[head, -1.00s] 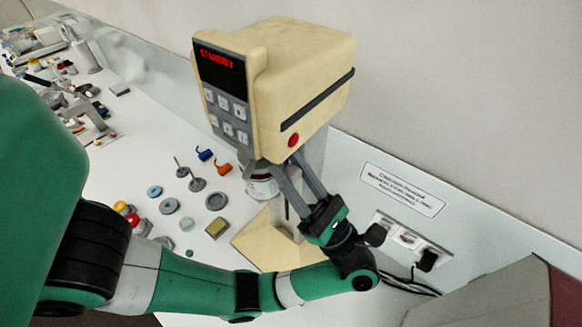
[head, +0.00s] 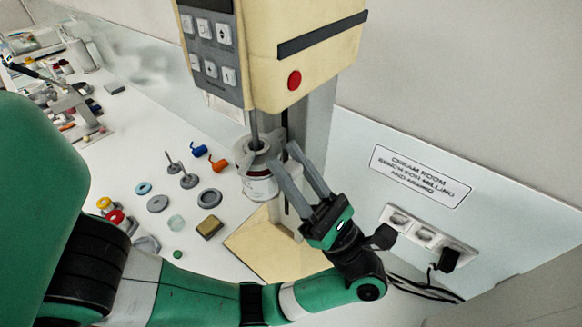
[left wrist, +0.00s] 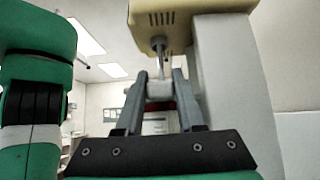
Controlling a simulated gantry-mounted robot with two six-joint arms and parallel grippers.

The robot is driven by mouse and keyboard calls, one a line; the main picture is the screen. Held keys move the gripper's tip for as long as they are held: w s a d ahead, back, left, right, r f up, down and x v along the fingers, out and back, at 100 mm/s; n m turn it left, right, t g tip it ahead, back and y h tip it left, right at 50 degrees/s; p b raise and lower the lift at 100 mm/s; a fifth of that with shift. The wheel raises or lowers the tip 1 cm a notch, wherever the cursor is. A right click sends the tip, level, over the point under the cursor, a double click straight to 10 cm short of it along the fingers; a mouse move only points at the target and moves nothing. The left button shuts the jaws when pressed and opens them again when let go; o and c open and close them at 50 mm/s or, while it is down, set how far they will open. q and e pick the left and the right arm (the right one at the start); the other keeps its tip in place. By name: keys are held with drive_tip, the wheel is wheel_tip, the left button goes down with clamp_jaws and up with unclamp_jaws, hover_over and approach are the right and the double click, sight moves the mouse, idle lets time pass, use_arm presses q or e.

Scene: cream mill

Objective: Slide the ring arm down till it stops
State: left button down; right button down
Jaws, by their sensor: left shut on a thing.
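The cream mill (head: 265,50) stands above a cream base plate (head: 262,245), with a grey column behind. A thin metal shaft (head: 254,128) comes down from its head into a grey ring arm (head: 258,150) around the top of a white jar (head: 260,188) with a reddish label. My left gripper (head: 284,155) reaches in from the lower right, below the mill head. Its fingers are shut on the ring arm. In the left wrist view, the grey ring arm (left wrist: 160,89) sits between the fingers, under the shaft (left wrist: 160,60). My right gripper is not in view.
Several small parts lie on the white bench to the left, including an orange piece (head: 217,162), a blue piece (head: 199,150) and a brass-topped block (head: 210,226). Wall sockets (head: 425,235) with a black plug and cables are at the right.

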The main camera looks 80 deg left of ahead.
use_arm(q)
drive_tip(key=shift+r, duration=0.1)
drive_tip(key=c, duration=0.5)
unclamp_jaws()
drive_tip(key=b+v, duration=0.4)
drive_tip(key=v, duration=0.7)
drive_tip(key=shift+w+d+f+b, duration=0.15)
drive_tip(key=shift+d+f+b, duration=0.05)
drive_tip(key=shift+b, duration=0.2)
